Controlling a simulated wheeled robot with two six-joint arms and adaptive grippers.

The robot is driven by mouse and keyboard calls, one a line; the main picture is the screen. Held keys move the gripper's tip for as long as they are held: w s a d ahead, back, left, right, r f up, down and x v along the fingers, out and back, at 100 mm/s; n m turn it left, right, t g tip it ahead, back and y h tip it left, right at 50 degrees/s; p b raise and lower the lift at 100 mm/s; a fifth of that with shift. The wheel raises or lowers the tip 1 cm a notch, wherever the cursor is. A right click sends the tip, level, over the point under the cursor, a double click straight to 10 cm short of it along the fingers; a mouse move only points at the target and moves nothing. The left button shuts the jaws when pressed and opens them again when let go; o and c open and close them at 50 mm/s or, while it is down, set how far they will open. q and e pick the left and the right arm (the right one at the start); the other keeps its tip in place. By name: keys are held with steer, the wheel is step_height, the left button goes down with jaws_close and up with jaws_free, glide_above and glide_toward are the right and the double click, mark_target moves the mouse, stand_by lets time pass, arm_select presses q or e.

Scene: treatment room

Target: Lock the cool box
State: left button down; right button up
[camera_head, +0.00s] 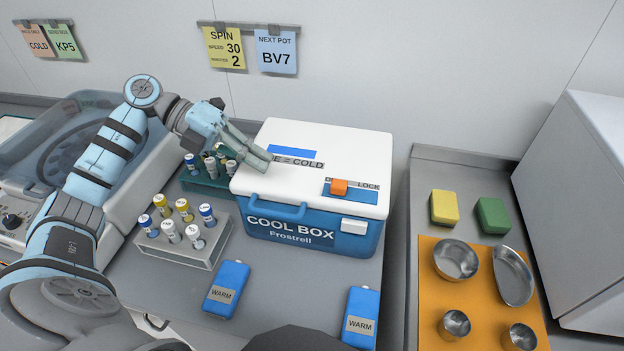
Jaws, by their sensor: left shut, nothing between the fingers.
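The cool box (260,222) is blue with a white lid (300,148), which is down on it. The lid carries an orange slider (338,187) on a blue strip marked with LOCK at its right end. The slider sits toward the strip's left half; the word at the left end is partly hidden behind it. A white latch plate (354,226) shows on the front right. My left gripper (262,163) is shut and empty, over the lid's left edge, covering part of the lid's label. I cannot tell whether it touches the lid. My right gripper is not in view.
Tube racks stand left of the box, a grey one (172,250) in front and a green one (200,184) behind. Two blue WARM packs (226,285) lie in front. A centrifuge (25,205) is at left. Metal bowls (456,260) sit on an orange mat (425,290) at right.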

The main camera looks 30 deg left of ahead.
mark_target(339, 188)
arm_select(q)
steer(key=p+x, duration=0.1)
steer(key=x, duration=0.6)
steer(key=shift+s+d, duration=0.15)
steer(key=shift+d, duration=0.1)
steer(key=d, duration=0.1)
steer(key=w+d+p, duration=0.1)
steer(key=d, duration=0.1)
steer(key=shift+w+d, duration=0.1)
steer(key=shift+d, duration=0.15)
steer(key=shift+d+f, duration=0.1)
steer(key=shift+d, duration=0.2)
steer(key=d, duration=0.2)
steer(key=w+d+p, duration=0.1)
steer(key=d, duration=0.2)
steer(key=shift+w, duration=0.2)
steer(key=shift+a, duration=0.15)
